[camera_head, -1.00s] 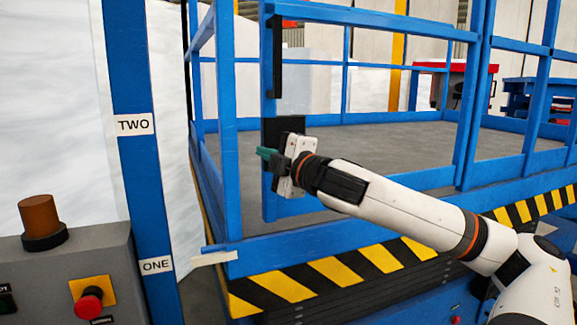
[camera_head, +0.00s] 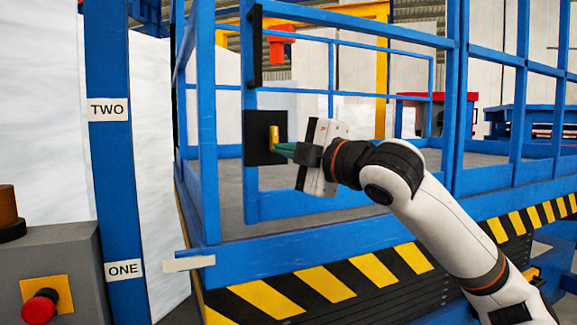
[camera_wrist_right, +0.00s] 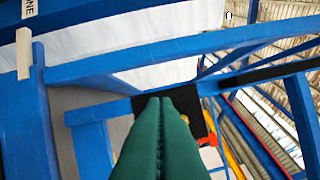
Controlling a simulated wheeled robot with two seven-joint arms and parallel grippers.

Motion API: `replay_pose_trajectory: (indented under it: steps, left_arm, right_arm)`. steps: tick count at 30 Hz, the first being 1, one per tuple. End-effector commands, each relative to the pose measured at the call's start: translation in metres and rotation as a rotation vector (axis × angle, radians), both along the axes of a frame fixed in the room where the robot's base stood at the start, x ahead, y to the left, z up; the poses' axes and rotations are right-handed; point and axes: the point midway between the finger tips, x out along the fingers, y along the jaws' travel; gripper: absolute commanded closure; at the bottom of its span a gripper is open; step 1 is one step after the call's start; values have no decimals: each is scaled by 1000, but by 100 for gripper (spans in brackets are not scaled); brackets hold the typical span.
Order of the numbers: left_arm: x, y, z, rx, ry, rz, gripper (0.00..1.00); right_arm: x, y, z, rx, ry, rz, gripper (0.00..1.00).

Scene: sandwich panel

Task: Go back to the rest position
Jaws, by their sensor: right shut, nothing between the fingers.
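My right gripper (camera_head: 284,150) is shut and empty, with its green fingers pointing left in the head view. It is beside a black latch plate (camera_head: 257,152) with a small yellow latch (camera_head: 274,137) on the blue gate of the lift platform. The fingertips appear close to the latch; I cannot tell if they touch it. In the right wrist view the green fingers (camera_wrist_right: 160,100) are pressed together, in front of the black plate (camera_wrist_right: 146,104). My left gripper is not in view.
A blue post with labels TWO (camera_head: 108,109) and ONE (camera_head: 124,269) stands left. A grey control box (camera_head: 60,255) with a red button (camera_head: 41,307) is at lower left.

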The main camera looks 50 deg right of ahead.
Motion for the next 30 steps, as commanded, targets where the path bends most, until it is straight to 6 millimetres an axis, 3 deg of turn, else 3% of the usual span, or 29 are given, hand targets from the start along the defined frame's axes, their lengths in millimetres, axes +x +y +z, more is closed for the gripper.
replay_pose_trajectory:
  steps: [19, 22, 26, 29, 30]
  left_arm:
    - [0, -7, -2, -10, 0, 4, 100]
    - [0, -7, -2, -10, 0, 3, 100]
    - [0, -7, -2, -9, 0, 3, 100]
    - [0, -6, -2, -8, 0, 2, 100]
    - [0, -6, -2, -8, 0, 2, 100]
  right_arm:
    - [-3, 0, 0, 0, 2, 0, 100]
    - [1, 0, -8, 11, 15, 0, 100]
    - [23, -3, -53, 73, 90, -5, 100]
    - [45, -3, -118, 159, 194, -19, 100]
    - [52, -1, -148, 198, 240, -27, 100]
